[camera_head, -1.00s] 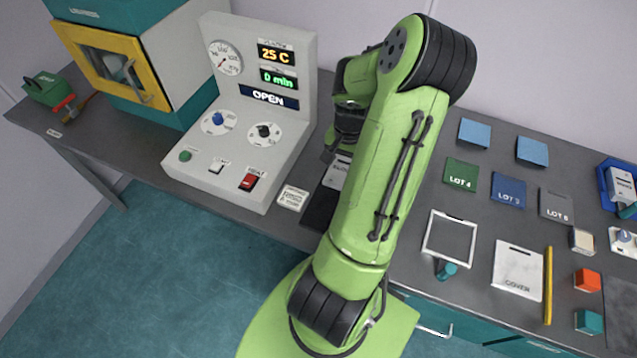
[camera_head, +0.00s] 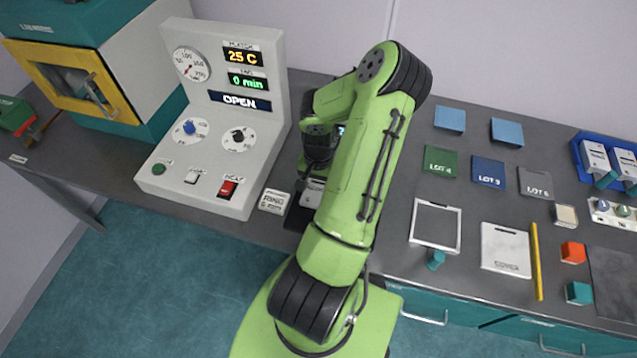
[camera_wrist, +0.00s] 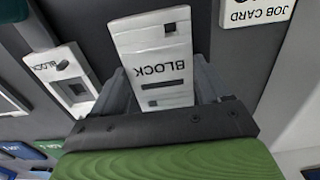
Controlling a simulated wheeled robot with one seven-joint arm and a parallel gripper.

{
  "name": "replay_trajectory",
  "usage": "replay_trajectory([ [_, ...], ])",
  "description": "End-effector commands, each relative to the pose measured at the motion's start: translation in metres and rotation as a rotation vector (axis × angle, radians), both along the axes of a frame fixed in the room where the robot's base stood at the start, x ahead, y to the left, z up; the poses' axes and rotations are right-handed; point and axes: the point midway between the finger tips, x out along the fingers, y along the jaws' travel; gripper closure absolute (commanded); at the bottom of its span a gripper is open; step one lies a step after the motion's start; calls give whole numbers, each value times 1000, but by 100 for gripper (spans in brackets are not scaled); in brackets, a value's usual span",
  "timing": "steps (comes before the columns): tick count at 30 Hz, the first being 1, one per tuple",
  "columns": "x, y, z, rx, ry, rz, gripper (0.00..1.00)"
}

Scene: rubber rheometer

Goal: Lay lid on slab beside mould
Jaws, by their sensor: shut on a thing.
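My gripper (camera_wrist: 165,88) is shut on a white plate marked BLOCK (camera_wrist: 150,42), taken to be the lid, with a finger on each side of it. A second white BLOCK piece with a square opening (camera_wrist: 63,68), which looks like the mould, lies apart to its left in the wrist view. In the head view my arm hides most of this area. A white piece (camera_head: 313,187) shows beside the arm, and I cannot tell which one it is. Part of a dark slab (camera_head: 297,216) shows below it. Whether the held plate touches the slab is unclear.
The job card (camera_wrist: 258,10) lies close by in the wrist view. The rheometer console (camera_head: 215,150), reading OPEN and 25 C, stands to the left. To the right lie a white frame (camera_head: 436,243), a cover sheet (camera_head: 506,265), a yellow stick (camera_head: 536,260) and lot cards.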

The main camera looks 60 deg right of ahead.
Motion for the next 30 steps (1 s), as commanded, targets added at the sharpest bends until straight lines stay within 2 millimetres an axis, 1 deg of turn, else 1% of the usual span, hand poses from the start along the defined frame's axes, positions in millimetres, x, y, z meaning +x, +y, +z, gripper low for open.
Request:
replay_trajectory([
  [1, 0, 0, -3, 0, 0, 0, 73],
  [2, 0, 0, -3, 0, 0, 0, 21],
  [6, 0, 0, -2, 1, 0, 0, 0],
  [12, 0, 0, -2, 1, 0, 0, 0],
  [14, 0, 0, 2, 1, 0, 0, 0],
  [15, 0, 0, 7, -2, 1, 0, 0],
  [17, 0, -1, 18, -6, 0, 0, 0],
  [24, 0, -1, 84, -7, 1, -1, 0],
  [27, 0, -1, 105, -5, 1, -1, 0],
  [30, 0, 0, 117, -2, 1, -1, 0],
])
